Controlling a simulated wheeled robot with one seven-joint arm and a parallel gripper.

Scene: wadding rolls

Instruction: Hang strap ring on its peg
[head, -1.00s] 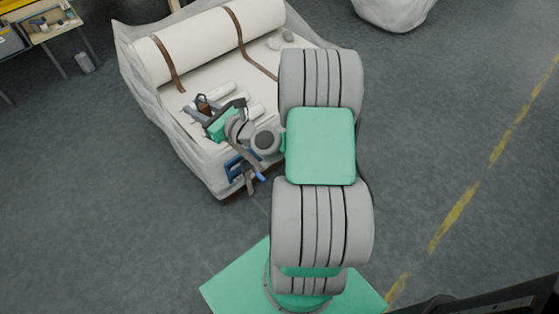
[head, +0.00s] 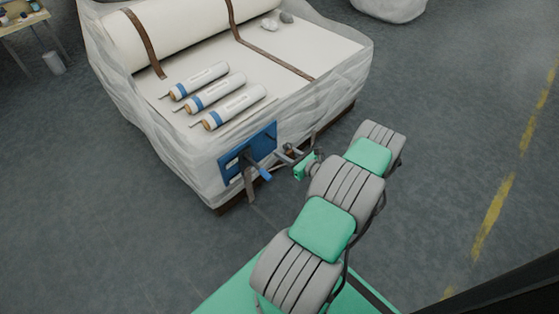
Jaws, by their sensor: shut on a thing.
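A blue board (head: 234,163) stands against the front of the wrapped pallet load. A peg with a bright blue end (head: 265,177) sticks out low from it, and a grey-brown strap end (head: 249,184) hangs beside that peg. My gripper (head: 285,152) is just right of the board's right part, at about its height. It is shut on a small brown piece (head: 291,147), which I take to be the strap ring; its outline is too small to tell. The held piece appears apart from the blue-ended peg. The fingers partly hide the area between board and gripper.
Three white rolls with blue bands (head: 215,92) lie on the load's white top (head: 320,48). A large white roll (head: 185,27) with brown straps lies behind them. The grey floor (head: 450,120) to the right is clear.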

